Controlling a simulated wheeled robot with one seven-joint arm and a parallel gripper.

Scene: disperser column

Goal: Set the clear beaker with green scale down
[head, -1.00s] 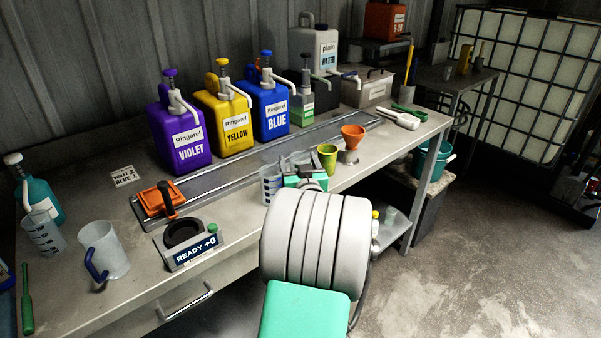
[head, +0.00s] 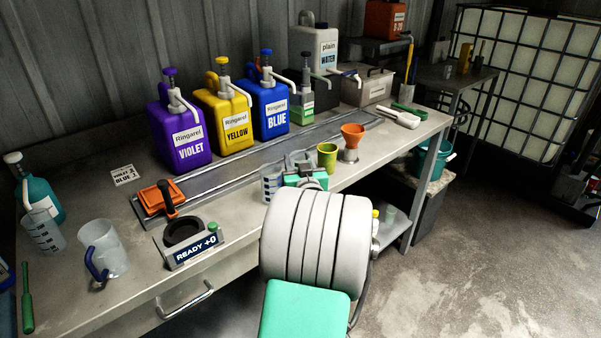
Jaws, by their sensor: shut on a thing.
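My gripper (head: 303,167) is seen from behind, low over the front part of the bench. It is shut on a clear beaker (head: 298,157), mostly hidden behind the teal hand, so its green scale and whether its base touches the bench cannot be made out. Another clear beaker (head: 269,187) with dark marks stands just left of my gripper, very close to it.
A green cup (head: 327,157) and an orange funnel (head: 352,136) stand close on the right. The drain tray (head: 235,160) runs behind, with violet (head: 182,145), yellow (head: 226,122) and blue (head: 268,112) dispensers beyond. The READY +0 device (head: 193,250) is front left.

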